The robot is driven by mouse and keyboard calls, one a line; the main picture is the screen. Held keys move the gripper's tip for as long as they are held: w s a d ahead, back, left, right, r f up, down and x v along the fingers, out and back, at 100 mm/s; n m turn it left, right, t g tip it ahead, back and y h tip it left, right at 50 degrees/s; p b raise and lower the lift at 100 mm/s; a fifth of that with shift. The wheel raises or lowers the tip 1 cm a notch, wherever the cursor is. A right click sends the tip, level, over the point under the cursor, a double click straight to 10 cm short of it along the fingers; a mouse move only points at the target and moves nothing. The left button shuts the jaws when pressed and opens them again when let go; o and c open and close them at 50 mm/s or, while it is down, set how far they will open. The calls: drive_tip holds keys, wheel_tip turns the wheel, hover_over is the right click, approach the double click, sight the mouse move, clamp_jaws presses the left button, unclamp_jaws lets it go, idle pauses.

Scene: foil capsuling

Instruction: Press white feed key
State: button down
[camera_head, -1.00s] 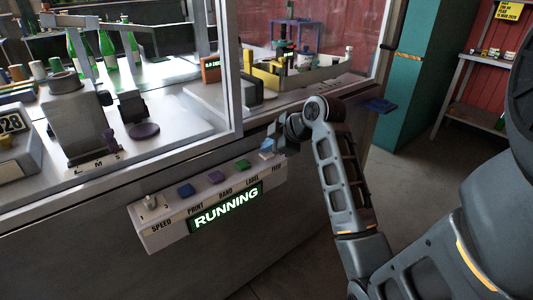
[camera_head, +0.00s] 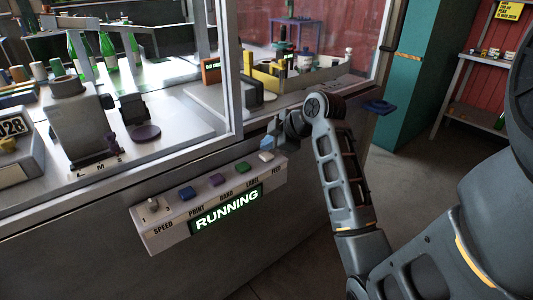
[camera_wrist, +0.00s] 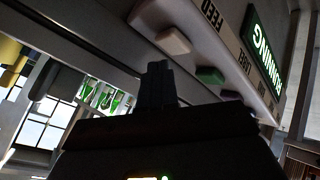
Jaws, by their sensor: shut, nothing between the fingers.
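The white feed key (camera_head: 266,156) is at the right end of the control panel (camera_head: 150,238), above the FEED label. It also shows in the wrist view as a pale block (camera_wrist: 174,41). My gripper (camera_head: 275,132) is shut and empty, above and behind the white key and apart from it. In the wrist view its fingertips (camera_wrist: 156,72) point toward the panel's back edge, beside the white and green keys.
Left of the white key are a green key (camera_head: 242,168), a purple key (camera_head: 217,180), a blue key (camera_head: 187,193) and a speed switch (camera_head: 152,204). The window frame (camera_head: 228,70) stands close behind the panel. A blue pad (camera_head: 379,107) juts out at right.

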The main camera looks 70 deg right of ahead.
sight(269, 156)
wheel_tip(269, 156, up, 5)
drive_tip(key=p, duration=0.4)
idle(1.1)
